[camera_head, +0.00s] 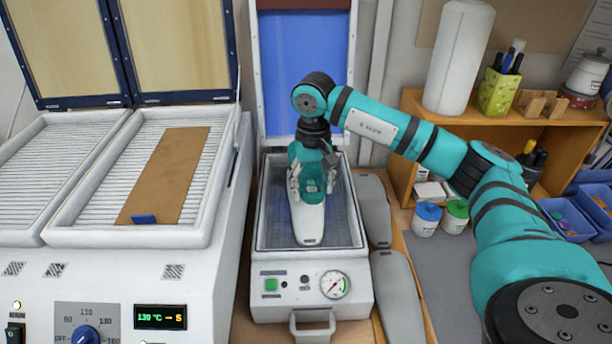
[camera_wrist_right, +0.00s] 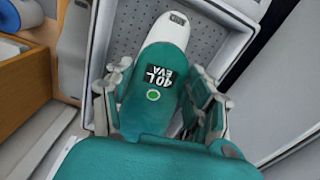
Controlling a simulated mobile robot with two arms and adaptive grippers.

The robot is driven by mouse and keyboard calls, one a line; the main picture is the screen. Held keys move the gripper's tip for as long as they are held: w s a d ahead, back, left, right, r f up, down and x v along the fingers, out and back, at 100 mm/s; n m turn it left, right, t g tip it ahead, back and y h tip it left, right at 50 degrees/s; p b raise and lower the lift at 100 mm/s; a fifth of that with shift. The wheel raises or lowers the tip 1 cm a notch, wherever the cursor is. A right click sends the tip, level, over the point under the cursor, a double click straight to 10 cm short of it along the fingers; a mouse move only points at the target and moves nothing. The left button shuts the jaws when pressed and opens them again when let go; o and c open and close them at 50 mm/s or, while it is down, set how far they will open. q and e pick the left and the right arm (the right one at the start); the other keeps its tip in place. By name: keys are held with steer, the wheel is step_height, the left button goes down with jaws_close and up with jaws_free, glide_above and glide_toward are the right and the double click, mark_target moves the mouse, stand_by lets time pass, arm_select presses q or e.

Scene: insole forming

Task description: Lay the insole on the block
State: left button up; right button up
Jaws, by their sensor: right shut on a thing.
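The teal insole, marked "40 L EVA", shows in the wrist view (camera_wrist_right: 168,62) between the fingers of my right gripper (camera_wrist_right: 157,98). In the head view the right gripper (camera_head: 312,188) is over the open press, shut on the insole. The white block (camera_head: 307,227) lies in the press tray below it, its near end uncovered. The block's end also shows past the insole in the wrist view (camera_wrist_right: 198,40). The insole is over the block and roughly in line with it; I cannot tell if they touch. My left gripper is not in view.
The press (camera_head: 258,225) has its blue-lined lid (camera_head: 300,60) raised behind. A heater (camera_head: 215,215) with open lids stands left, a brown sheet (camera_head: 165,180) on its right bed. Grey blocks (camera_head: 398,295) lie right of the press. A wooden shelf (camera_head: 450,105) stands behind.

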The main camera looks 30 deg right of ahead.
steer(key=shift+s+a+f+b, duration=0.15)
steer(key=shift+f+b, duration=0.15)
steer(key=shift+f, duration=0.25)
steer(key=shift+s+d+f+b, duration=0.15)
steer(key=shift+f+b, duration=0.15)
steer(key=shift+f, duration=0.25)
steer(key=f+b, duration=0.3)
steer(key=f, duration=0.2)
steer(key=shift+w, duration=0.2)
steer(key=shift+f, duration=0.35)
arm_select(q)
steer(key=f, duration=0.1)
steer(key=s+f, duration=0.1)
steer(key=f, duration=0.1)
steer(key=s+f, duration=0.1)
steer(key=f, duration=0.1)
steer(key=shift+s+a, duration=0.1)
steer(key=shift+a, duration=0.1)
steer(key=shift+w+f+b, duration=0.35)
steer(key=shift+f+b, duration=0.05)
steer(key=shift+b, duration=0.25)
arm_select(e)
steer(key=shift+f, duration=0.4)
